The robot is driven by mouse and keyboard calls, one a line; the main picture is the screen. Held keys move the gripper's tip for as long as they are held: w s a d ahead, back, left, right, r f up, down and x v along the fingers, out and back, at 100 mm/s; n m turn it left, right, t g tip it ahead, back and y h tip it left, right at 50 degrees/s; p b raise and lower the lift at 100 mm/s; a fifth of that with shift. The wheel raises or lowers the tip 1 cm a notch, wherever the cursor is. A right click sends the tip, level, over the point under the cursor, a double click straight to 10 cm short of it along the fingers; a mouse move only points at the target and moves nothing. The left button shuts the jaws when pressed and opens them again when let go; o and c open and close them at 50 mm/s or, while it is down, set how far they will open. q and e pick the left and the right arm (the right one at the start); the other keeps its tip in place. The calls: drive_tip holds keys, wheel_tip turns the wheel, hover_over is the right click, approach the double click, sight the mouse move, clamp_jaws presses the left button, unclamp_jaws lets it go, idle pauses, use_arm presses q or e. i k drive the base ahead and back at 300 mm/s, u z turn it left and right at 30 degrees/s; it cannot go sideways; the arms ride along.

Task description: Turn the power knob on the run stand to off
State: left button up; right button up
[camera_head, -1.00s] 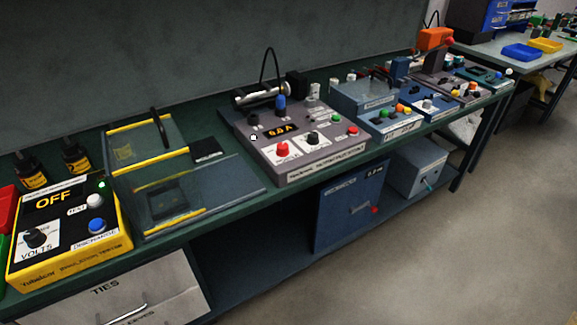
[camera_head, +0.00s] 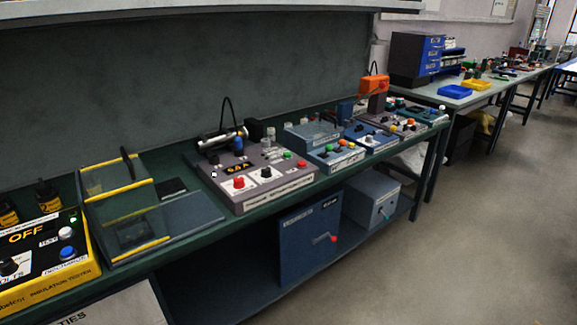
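A grey control box (camera_head: 223,189) stands mid-bench, with an orange-lit current display (camera_head: 238,169) reading about 0.0 A. Its sloped top carries a red knob (camera_head: 239,182) and a black knob (camera_head: 266,173) on white plates, plus small green and red buttons at the right. A cylindrical motor-like part lies along its back. The lettering on its front is too small to read, so I cannot confirm it is the run stand or which knob is the power knob. Neither of my grippers is in view.
A yellow tester (camera_head: 45,293) showing OFF and a clear yellow-edged guard box (camera_head: 125,212) stand to the left. Several blue test boxes (camera_head: 335,153) stand to the right. A blue cabinet (camera_head: 300,245) sits on the lower shelf. Open floor (camera_head: 450,260) lies in front.

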sight(239, 182)
drive_tip(key=z, duration=0.35)
drive_tip(key=i, duration=0.85)
drive_tip(key=u, duration=0.1)
